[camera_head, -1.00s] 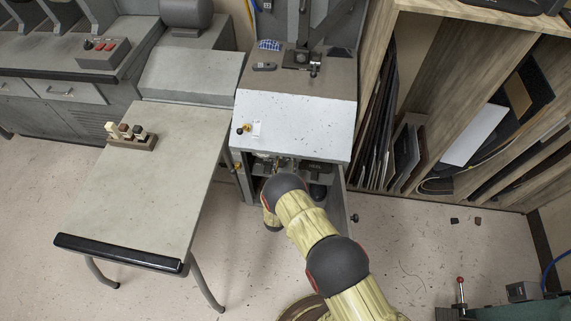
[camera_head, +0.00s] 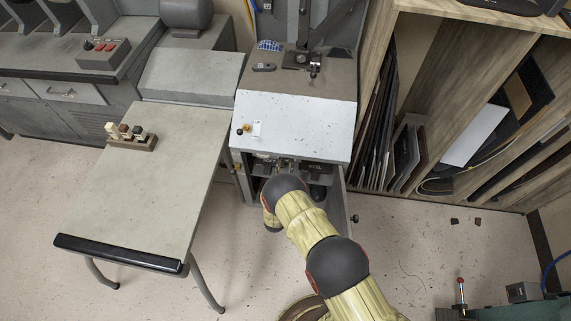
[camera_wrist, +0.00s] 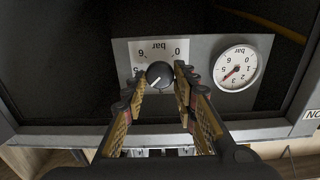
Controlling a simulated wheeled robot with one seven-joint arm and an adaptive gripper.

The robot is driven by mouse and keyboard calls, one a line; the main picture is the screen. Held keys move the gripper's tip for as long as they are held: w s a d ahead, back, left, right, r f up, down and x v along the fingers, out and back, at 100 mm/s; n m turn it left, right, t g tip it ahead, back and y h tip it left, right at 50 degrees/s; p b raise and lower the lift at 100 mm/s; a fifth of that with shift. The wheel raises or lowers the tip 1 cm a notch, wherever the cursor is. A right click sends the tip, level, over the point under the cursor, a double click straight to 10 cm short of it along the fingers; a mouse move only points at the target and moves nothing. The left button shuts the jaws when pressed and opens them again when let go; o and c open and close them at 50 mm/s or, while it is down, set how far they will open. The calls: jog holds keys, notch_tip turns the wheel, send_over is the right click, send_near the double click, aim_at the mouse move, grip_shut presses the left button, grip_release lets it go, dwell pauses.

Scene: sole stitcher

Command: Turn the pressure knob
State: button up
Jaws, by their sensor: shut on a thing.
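The pressure knob (camera_wrist: 159,75) is a round black knob with a white pointer line. It sits on a white plate marked "bar", with 0 and 6, inside the dark cabinet, and appears upside down in the wrist view. My gripper (camera_wrist: 160,82) has its two fingers on either side of the knob, shut on it. A round white gauge (camera_wrist: 238,65) with a red needle is right of the knob in the wrist view. In the head view my arm reaches into the open compartment under the machine's white top (camera_head: 295,122), hiding the knob.
The compartment's open door (camera_head: 337,200) stands right of my arm. A grey table (camera_head: 150,185) with a small block holder (camera_head: 133,143) is at left. A wooden rack (camera_head: 455,95) stands at right. The floor between the rack and my arm is mostly clear.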

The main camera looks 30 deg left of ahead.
jog(key=m+b, duration=0.1)
jog(key=m, duration=0.3)
jog(key=shift+m+b, duration=0.3)
jog(key=shift+b, duration=0.1)
jog(key=m+b, duration=0.1)
jog(key=m, duration=0.3)
jog(key=shift+w+d+f+b, duration=0.1)
jog(key=shift+d+b, duration=0.05)
jog(key=shift+b, duration=0.15)
jog(key=m+b, duration=0.1)
jog(key=m, duration=0.4)
jog(key=shift+d+f+m+b, duration=0.1)
jog(key=shift+m+b, duration=0.3)
jog(key=shift+m, duration=1.7)
jog(key=o, duration=1.1)
